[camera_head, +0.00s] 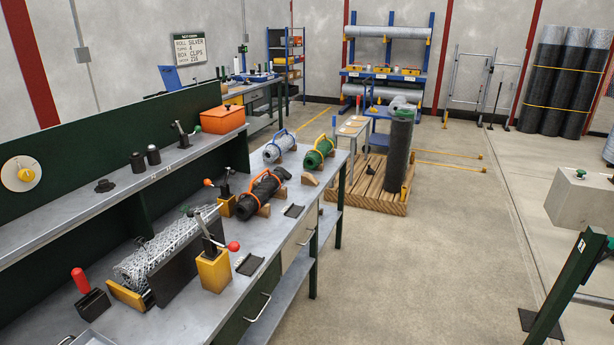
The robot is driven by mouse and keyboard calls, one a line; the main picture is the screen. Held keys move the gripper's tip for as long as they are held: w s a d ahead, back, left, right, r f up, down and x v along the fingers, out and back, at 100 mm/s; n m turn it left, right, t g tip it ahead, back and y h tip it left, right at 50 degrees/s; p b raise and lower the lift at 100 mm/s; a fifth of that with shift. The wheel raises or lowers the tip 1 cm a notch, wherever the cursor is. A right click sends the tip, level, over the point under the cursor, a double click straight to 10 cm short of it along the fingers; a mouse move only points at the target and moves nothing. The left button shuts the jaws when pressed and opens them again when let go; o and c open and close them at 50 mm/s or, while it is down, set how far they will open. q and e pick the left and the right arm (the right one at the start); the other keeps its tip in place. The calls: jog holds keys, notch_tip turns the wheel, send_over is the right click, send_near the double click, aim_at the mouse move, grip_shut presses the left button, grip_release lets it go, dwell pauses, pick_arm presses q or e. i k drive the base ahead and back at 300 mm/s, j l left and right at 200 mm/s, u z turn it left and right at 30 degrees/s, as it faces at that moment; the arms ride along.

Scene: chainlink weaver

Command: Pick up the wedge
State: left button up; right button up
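Several small tan wooden wedge-shaped blocks lie on the grey workbench (215,270). One wooden wedge (310,180) lies apart near the bench's right edge, in front of the green roll (318,152). Another wooden block (281,193) and one more (263,210) sit against the black roll (262,190) with orange straps. I cannot tell which one the task means. Neither of my grippers is in view.
A chain-link roll (160,250) lies on the near bench among lever clamps, one on a yellow block (213,270). An orange box (223,119) stands on the upper shelf. A wooden pallet (365,190) carries an upright dark roll (398,152). The floor right of the bench is open.

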aim_at(307, 178)
jog(key=i+l+u, duration=0.35)
jog(key=i+l, duration=1.15)
